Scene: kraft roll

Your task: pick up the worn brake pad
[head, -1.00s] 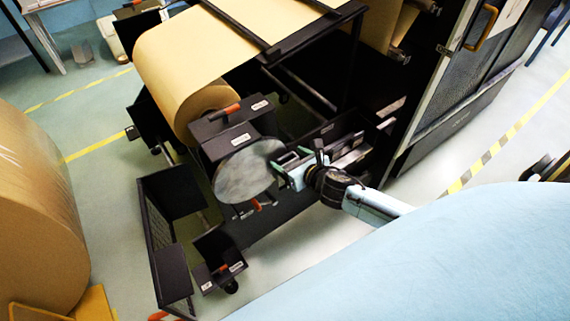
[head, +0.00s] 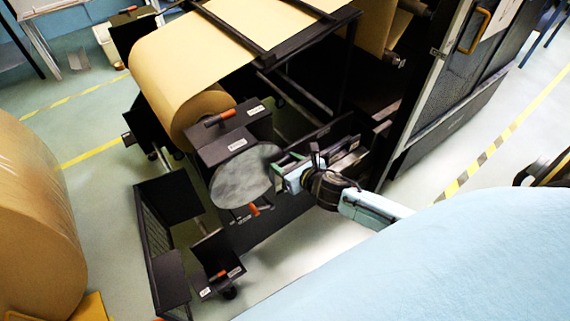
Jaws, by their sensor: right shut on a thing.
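My right gripper (head: 283,174) is at the right edge of the grey brake disc (head: 243,176), under the kraft roll. Its arm comes in from the right. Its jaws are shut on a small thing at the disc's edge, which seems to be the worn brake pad. The pad is too small and too hidden by the fingers and the dark brake parts to make out clearly. I cannot tell whether it is clear of its seat. My left gripper is not in view.
A black housing (head: 232,144) with an orange handle (head: 220,117) stands just above the disc. The kraft roll (head: 165,75) is behind it. A black open bin (head: 217,262) is below left. A large brown roll (head: 35,220) stands at far left. Pale floor lies between.

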